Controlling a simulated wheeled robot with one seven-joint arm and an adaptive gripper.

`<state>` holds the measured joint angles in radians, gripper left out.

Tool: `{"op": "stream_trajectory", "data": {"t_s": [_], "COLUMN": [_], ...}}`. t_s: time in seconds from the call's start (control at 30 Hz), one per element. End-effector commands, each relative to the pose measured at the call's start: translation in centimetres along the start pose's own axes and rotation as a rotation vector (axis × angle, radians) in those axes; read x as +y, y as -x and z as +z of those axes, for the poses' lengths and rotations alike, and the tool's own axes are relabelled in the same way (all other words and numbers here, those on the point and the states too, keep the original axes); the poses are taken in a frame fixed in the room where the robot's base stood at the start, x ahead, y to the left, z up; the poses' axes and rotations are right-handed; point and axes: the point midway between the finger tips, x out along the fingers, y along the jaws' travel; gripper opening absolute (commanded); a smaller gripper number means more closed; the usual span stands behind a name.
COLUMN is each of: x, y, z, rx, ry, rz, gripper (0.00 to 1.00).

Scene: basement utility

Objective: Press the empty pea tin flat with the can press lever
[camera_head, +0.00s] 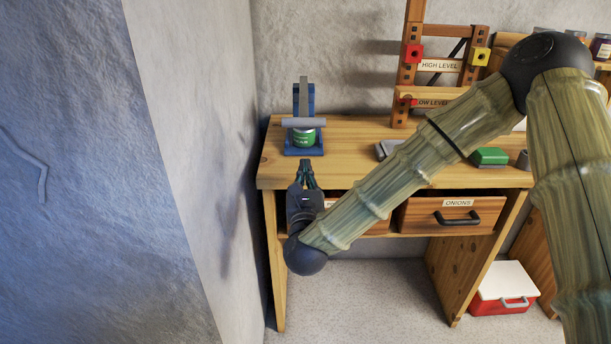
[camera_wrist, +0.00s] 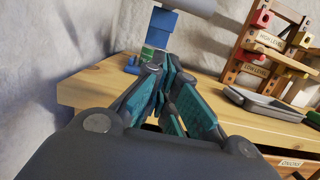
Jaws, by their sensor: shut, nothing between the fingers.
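The blue can press (camera_head: 304,152) stands at the left end of the wooden workbench, with a grey lever (camera_head: 303,92) rising upright at its back. A green tin (camera_head: 303,138) stands upright on the press, under a grey crossbar (camera_head: 304,122). My gripper (camera_head: 307,174) is in front of the bench's front edge, short of the press and apart from it. It is shut and empty. In the wrist view, the gripper's fingers (camera_wrist: 166,78) partly hide the press (camera_wrist: 162,28); the tin is mostly hidden there.
A grey tray (camera_head: 387,149) and a green box (camera_head: 489,157) sit on the bench (camera_head: 350,150). A wooden rack (camera_head: 411,70) marked high and low level stands behind. Drawers, one marked onions (camera_head: 455,215), are below. A wall is close on the left.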

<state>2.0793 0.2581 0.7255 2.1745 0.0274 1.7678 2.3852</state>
Motion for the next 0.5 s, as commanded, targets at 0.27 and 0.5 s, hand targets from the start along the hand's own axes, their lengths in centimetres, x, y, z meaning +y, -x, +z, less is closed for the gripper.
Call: {"op": "stream_trajectory", "data": {"t_s": [0.27, 0.5], "x": [0.0, 0.1], "y": [-4.7, -6.5], "z": [0.2, 2.0], "rx": [-0.002, -0.001], "ry": [0.001, 0.001], "rz": [-0.001, 0.001], "gripper": [0.00, 0.00]}}
